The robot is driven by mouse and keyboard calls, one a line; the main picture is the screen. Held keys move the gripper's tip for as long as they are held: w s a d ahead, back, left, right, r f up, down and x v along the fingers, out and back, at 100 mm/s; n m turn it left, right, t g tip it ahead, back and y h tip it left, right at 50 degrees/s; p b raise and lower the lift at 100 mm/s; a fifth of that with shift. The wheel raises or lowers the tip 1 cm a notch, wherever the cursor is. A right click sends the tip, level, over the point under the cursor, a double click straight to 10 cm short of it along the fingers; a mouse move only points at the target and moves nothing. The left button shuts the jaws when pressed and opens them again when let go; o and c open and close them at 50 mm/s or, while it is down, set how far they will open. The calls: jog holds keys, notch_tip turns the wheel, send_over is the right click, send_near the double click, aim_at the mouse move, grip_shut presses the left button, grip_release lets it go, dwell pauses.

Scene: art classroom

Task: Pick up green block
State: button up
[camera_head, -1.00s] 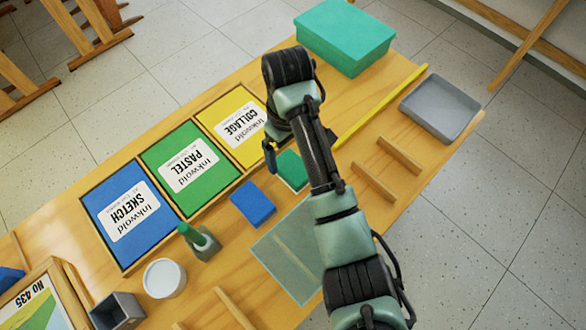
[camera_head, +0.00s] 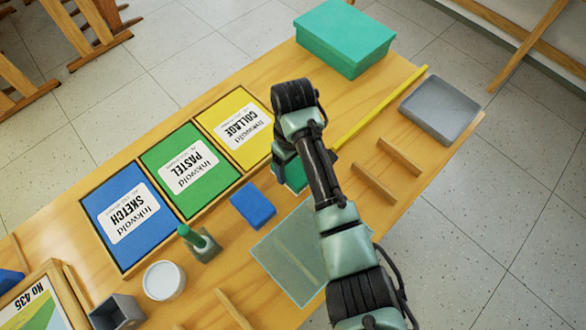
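The green block (camera_head: 294,177) lies on the wooden table, right of the blue block and below the yellow COLLAGE panel. My arm and gripper hide a good part of it. My gripper (camera_head: 281,164) points down over the block's upper left part. Its fingers are mostly hidden beneath the wrist, so I cannot tell whether they are open or shut, or whether they touch the block.
A blue block (camera_head: 253,205) lies left of the green one. A green-topped bottle (camera_head: 199,243), a white cup (camera_head: 164,281) and a translucent sheet (camera_head: 285,260) are nearby. A teal box (camera_head: 345,40), a yellow stick (camera_head: 395,97) and a grey tray (camera_head: 440,108) lie farther right.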

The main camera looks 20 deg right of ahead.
aim_at(293, 168)
jog(key=c, duration=0.5)
notch_tip(293, 168, up, 10)
jog(key=shift+r+p, duration=0.1)
jog(key=shift+p, duration=0.45)
jog(key=shift+c, duration=0.2)
